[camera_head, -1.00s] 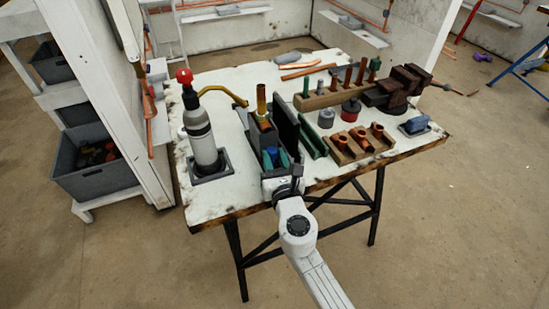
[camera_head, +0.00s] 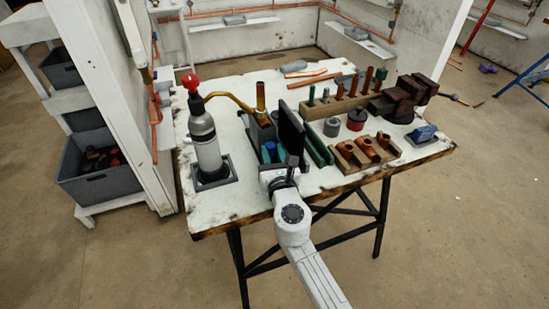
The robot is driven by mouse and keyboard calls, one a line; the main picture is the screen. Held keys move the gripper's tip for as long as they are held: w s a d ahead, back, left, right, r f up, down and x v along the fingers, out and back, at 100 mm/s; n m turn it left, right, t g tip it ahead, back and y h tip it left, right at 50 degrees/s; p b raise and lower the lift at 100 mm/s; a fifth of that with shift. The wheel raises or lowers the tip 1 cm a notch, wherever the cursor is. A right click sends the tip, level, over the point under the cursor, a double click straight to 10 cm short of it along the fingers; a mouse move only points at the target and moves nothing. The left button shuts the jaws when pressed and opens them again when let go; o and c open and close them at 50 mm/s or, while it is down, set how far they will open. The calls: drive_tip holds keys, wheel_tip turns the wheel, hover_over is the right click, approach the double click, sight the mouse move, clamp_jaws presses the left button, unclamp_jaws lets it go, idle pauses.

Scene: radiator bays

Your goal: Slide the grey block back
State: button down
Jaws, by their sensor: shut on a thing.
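The grey block (camera_head: 257,134) stands on the white bench top, right of the gas torch and beside an upright black plate (camera_head: 291,129). A copper pipe (camera_head: 261,96) stands up from its far part, with the bent brass torch tube reaching toward it. My gripper (camera_head: 274,156) comes in from the bench's front edge and is shut at the near end of the block. Blue and green parts show there between grey walls; the exact contact is too small and partly hidden to tell.
The gas torch (camera_head: 206,140) with a red knob stands close on the left. A green bar (camera_head: 319,145), a wooden fitting rack (camera_head: 362,152) and a vice (camera_head: 410,95) are on the right. Bare bench top lies behind the block, before loose copper pipes (camera_head: 314,78).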

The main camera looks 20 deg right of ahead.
drive_tip(key=c, duration=0.8)
unclamp_jaws()
drive_tip(key=shift+s, duration=0.1)
drive_tip(key=s, duration=0.3)
drive_tip(key=s+a, duration=0.1)
drive_tip(key=s, duration=0.3)
drive_tip(key=s+p, duration=0.1)
drive_tip(key=s, duration=0.2)
drive_tip(key=shift+s+a, duration=0.25)
drive_tip(key=shift+a, duration=0.1)
